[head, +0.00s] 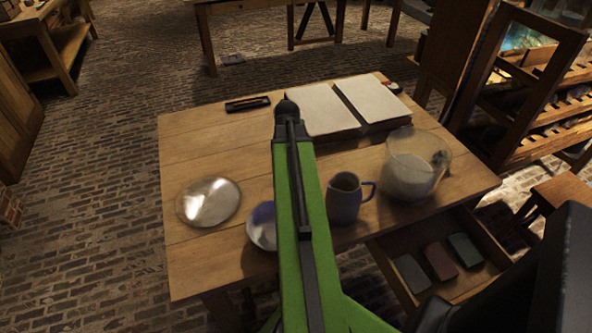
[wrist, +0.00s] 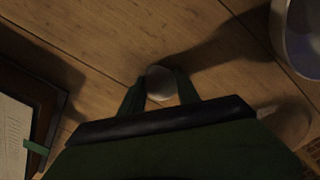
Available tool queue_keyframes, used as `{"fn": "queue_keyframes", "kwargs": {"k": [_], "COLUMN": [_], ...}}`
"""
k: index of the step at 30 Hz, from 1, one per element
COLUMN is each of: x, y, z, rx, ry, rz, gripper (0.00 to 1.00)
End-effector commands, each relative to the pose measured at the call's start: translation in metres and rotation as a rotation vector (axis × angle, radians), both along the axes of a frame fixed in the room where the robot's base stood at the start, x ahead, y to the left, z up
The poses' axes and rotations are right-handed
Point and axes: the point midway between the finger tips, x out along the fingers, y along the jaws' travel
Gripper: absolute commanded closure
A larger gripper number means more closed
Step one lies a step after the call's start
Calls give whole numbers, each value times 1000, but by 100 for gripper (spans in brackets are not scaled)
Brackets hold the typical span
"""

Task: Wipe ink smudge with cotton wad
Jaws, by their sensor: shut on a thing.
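In the wrist view, my gripper (wrist: 160,90) is shut on a small round white cotton wad (wrist: 160,81), held between its two dark fingers above the wooden table. The wad's shadow stretches to the right; I cannot tell whether the wad touches the tabletop. In the head view my green arm hides the gripper and wad. I cannot make out the ink smudge in either view. A glass jar (head: 408,180) with white filling stands on the right of the wooden table (head: 190,262).
An open book (head: 318,108) lies at the table's back. A mug (head: 344,203) stands right of my arm, a partly hidden bowl (head: 261,228) left of it. A dark pen tray (head: 248,103) lies behind. An open drawer (head: 478,290) juts out front right.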

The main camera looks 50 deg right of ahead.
Motion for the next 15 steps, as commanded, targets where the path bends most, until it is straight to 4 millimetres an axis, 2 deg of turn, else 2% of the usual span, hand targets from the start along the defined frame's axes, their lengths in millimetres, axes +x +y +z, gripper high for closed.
{"fn": "queue_keyframes", "kwargs": {"k": [10, 15], "x": [1, -4], "y": [2, -7], "z": [-2, -1], "rx": [-4, -5], "ry": [2, 4], "rz": [-1, -4], "gripper": [94, 94]}}
